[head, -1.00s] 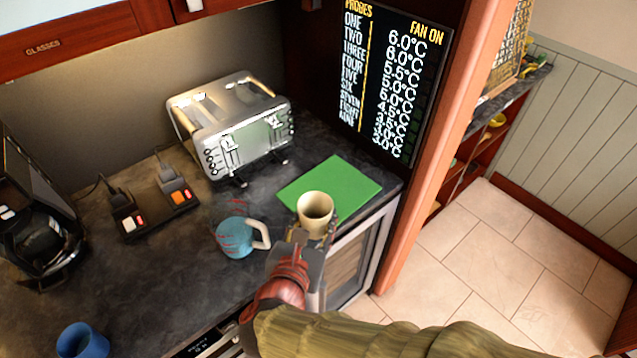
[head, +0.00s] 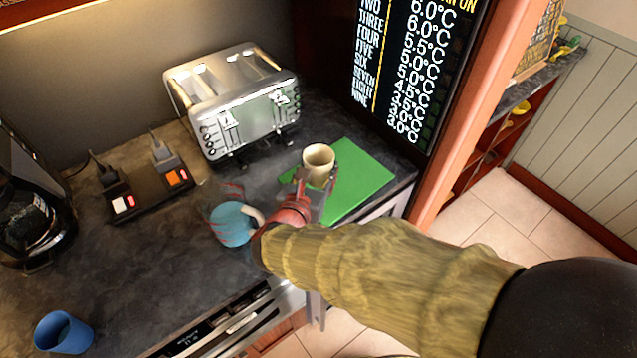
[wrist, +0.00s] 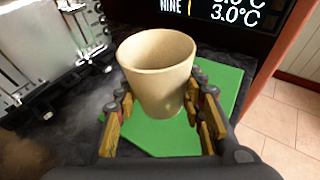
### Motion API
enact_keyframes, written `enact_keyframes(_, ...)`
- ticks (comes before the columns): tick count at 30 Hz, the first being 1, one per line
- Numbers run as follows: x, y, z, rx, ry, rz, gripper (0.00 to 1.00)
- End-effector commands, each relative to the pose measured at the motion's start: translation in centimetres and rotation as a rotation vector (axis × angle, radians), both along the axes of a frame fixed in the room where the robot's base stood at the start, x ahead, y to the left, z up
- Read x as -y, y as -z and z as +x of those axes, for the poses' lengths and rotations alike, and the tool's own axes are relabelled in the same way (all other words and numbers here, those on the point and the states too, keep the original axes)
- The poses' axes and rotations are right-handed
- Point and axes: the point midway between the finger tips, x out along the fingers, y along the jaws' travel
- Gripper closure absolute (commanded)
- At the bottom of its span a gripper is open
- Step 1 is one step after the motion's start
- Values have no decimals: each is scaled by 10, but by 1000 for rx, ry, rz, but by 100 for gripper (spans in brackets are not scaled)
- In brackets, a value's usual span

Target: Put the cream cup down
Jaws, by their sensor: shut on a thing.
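The cream cup (head: 318,160) is upright between the fingers of my gripper (head: 316,180). In the wrist view the cream cup (wrist: 158,72) stands mouth up, with the padded fingers of my gripper (wrist: 160,108) shut on both its sides. The cup is over the green mat (head: 362,180), which lies flat on the dark counter. The green mat also shows beneath the cup in the wrist view (wrist: 160,138). I cannot tell whether the cup's base touches the mat.
A light blue mug (head: 232,223) with a pale handle stands just left of my gripper. A chrome toaster (head: 235,100) stands behind. A switch box (head: 148,190), a coffee maker (head: 30,215) and a blue cup (head: 62,332) are at left. A dark temperature board (head: 410,70) rises behind the mat.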

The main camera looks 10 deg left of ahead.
Motion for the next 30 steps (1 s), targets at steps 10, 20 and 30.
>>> enact_keyframes(10, -4, 25, 17, -1, 0, -2, 88)
enact_keyframes(20, -4, 49, 16, 0, -1, 0, 88)
enact_keyframes(30, -4, 53, 16, 0, -1, 0, 58)
